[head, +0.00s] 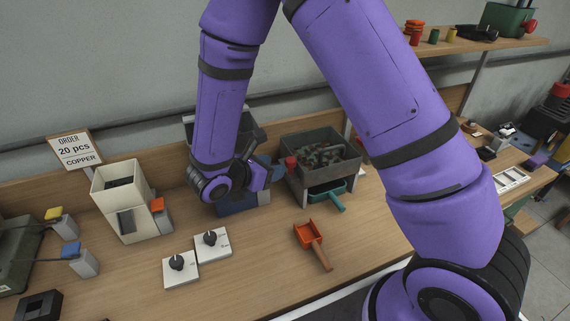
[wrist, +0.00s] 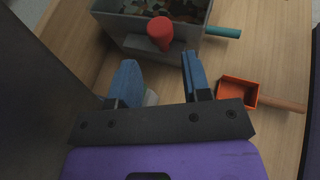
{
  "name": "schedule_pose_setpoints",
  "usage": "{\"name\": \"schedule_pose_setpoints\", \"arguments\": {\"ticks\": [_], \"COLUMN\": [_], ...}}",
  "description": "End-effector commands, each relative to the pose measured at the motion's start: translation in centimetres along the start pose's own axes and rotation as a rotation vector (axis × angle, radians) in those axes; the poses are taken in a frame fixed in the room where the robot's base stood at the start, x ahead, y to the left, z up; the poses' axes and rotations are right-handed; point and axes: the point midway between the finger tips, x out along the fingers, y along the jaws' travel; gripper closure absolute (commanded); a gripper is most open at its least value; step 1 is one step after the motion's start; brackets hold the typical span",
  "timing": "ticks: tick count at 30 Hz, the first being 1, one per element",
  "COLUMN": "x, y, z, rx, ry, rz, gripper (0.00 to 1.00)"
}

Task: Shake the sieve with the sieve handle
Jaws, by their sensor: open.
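The sieve (head: 315,142) is a grey box on legs at the back middle of the bench, holding dark and brownish pieces. Its red sieve handle (head: 290,163) sticks out on the side towards my gripper. In the wrist view the red handle (wrist: 160,32) is at the top centre, on the wall of the grey box (wrist: 195,38). My gripper (wrist: 158,72) has its blue fingers open and empty. The handle lies just beyond the fingertips, in line with the gap between them and apart from them. In the head view my gripper (head: 270,168) is left of the handle.
A teal tray (head: 328,190) with a handle sits under the sieve. A red scoop (head: 308,233) with a wooden handle lies in front. Two dial plates (head: 196,257), a cream hopper (head: 125,200) and an order sign (head: 75,150) are to the left. A blue-grey container is partly hidden behind my arm.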

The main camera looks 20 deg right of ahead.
Motion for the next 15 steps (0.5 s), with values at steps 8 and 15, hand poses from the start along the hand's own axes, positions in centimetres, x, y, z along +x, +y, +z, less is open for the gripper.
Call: {"name": "schedule_pose_setpoints", "arguments": {"ticks": [8,15], "x": [4.4,5.7], "y": [-0.1,0.0], "z": [0.0,0.0], "rx": [-0.001,-0.001], "ry": [0.000,0.001], "rz": [-0.003,-0.001], "gripper": [0.56,0.56]}}
